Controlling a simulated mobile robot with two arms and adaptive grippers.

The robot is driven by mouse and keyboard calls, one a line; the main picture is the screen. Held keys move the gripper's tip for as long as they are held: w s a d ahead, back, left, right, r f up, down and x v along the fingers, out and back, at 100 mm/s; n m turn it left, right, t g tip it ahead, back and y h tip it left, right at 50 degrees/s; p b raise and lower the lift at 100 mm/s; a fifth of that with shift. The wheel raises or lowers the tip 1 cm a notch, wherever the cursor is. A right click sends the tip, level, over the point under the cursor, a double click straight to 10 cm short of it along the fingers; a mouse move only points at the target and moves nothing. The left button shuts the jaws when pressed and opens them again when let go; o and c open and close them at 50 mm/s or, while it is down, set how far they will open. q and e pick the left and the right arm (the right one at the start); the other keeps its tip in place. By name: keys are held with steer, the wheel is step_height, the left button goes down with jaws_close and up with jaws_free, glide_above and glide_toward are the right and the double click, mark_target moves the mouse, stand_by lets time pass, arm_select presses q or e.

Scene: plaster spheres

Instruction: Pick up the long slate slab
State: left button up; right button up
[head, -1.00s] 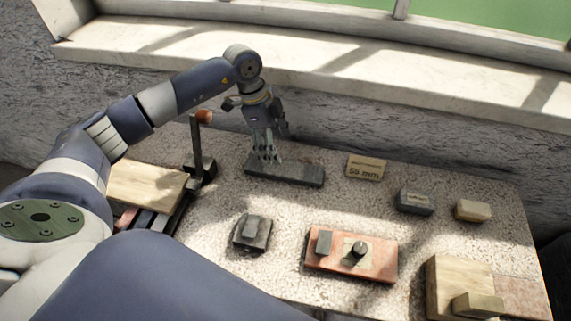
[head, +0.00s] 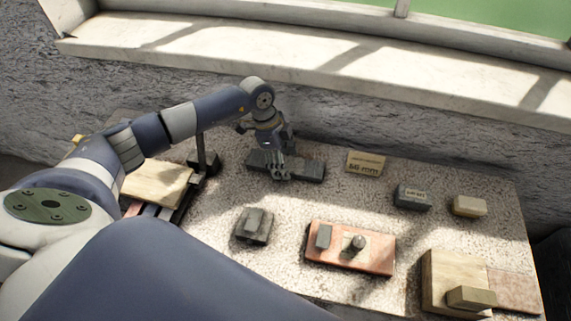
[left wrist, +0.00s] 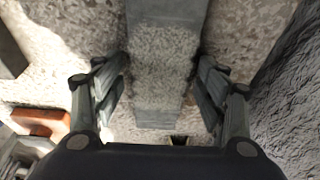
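The long slate slab (head: 312,171) is a dark grey bar lying flat at the back of the speckled table, near the wall. My left gripper (head: 279,174) reaches down over its middle and hides part of it. In the left wrist view the slab (left wrist: 166,12) runs top to bottom between the two open fingers (left wrist: 160,88). Its middle stretch looks pale and speckled, its ends plain grey. A finger stands on each side, seemingly clear of the slab; exact height above it is hard to tell. My right gripper is not in view.
A dark upright post (head: 203,150) stands left of the slab. A "55 mm" label block (head: 366,163) is to its right, with a grey block (head: 413,197) farther right. A dark stepped block (head: 253,226) and a red board (head: 350,262) lie in front.

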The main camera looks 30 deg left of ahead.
arm_select(q)
jaws_close()
steer(key=shift+w+r, duration=0.1)
steer(key=shift+r, duration=0.05)
